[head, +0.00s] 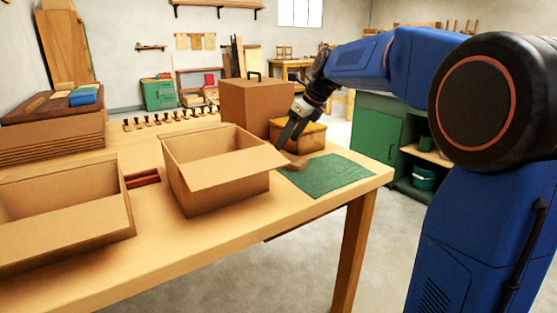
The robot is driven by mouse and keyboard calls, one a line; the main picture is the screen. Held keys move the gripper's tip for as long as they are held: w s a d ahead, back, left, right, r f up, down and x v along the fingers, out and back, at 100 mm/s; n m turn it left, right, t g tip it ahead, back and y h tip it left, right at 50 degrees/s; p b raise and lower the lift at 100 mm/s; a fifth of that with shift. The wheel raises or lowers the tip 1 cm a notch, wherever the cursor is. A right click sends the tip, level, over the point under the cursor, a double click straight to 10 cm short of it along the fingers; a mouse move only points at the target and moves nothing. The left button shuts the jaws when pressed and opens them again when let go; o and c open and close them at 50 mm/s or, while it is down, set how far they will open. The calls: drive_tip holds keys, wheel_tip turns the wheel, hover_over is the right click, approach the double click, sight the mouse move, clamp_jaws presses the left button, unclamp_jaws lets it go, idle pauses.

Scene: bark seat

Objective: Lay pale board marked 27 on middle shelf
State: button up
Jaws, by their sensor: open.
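My gripper (288,142) is open and points down and to the left, above the right end of the workbench (370,183). A small tan piece (294,161) lies just below its fingertips, at the left edge of a green mat (333,175). The open box's flap is close beside it. I cannot tell whether the piece is the pale board, or whether the fingers touch it; no number 27 can be read. A green cabinet (377,130) with open shelving (428,154) at its right stands behind the bench; I cannot tell which is the middle shelf.
An open cardboard box (222,185) stands left of the gripper, another (65,215) at front left. A closed carton (257,103) and a yellowish wooden box (312,137) stand behind. Red bars (142,178) lie between the open boxes. The mat's right part is clear.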

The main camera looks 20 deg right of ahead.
drive_tip(key=shift+x, duration=3.35)
drive_tip(key=c, duration=1.1)
drive_tip(key=shift+o, duration=0.2)
drive_tip(key=shift+r, duration=5.1)
drive_tip(key=shift+d+f, duration=0.1)
drive_tip(key=shift+f, duration=4.95)
